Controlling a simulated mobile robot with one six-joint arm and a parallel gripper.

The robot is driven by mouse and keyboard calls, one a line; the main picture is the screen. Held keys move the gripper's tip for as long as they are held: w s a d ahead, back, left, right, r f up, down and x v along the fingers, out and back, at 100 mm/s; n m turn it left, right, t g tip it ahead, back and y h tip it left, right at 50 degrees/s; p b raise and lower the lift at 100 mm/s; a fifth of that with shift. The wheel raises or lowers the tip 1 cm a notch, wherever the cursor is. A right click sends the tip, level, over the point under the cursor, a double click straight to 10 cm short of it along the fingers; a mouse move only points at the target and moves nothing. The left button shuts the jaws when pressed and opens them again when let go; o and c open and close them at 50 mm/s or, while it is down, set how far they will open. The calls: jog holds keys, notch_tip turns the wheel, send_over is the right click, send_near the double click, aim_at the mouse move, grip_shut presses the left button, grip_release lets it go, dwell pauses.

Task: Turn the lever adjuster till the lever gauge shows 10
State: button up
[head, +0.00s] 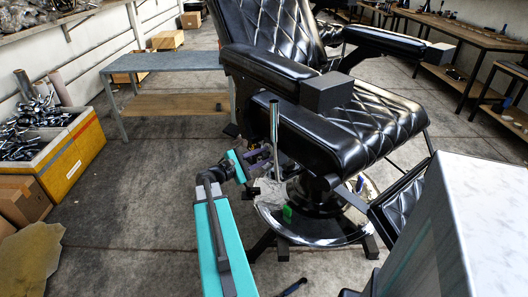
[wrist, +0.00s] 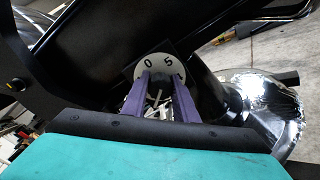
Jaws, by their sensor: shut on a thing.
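The lever gauge (wrist: 158,63) is a round white dial on a dark square plate, under the chair's black side in the wrist view. It shows a 0 at left, a 5 near the top, and part of another mark at right behind a finger. I cannot make out a pointer. My gripper (wrist: 161,84) has its purple fingers in front of the dial's lower part, closed on the lever adjuster (wrist: 157,97), a small pale piece mostly hidden between them. In the head view my gripper (head: 263,158) is low beside the chair, near an upright chrome lever (head: 274,128).
The black barber chair (head: 375,115) stands over a round chrome base (head: 335,232). A grey-topped bench (head: 165,62) is behind at left, and a yellow box (head: 80,155) of metal parts is at far left. Floor between box and chair is mostly clear.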

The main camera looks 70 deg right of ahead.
jog(key=shift+f+n, duration=0.15)
jog(key=shift+n, duration=0.35)
jog(key=o, duration=1.1)
jog(key=shift+c, duration=0.2)
jog(key=shift+p, duration=0.3)
jog(key=v, duration=1.3)
jog(key=shift+w+a+b, duration=0.2)
jog(key=shift+a+b, duration=0.15)
jog(key=shift+b, duration=0.1)
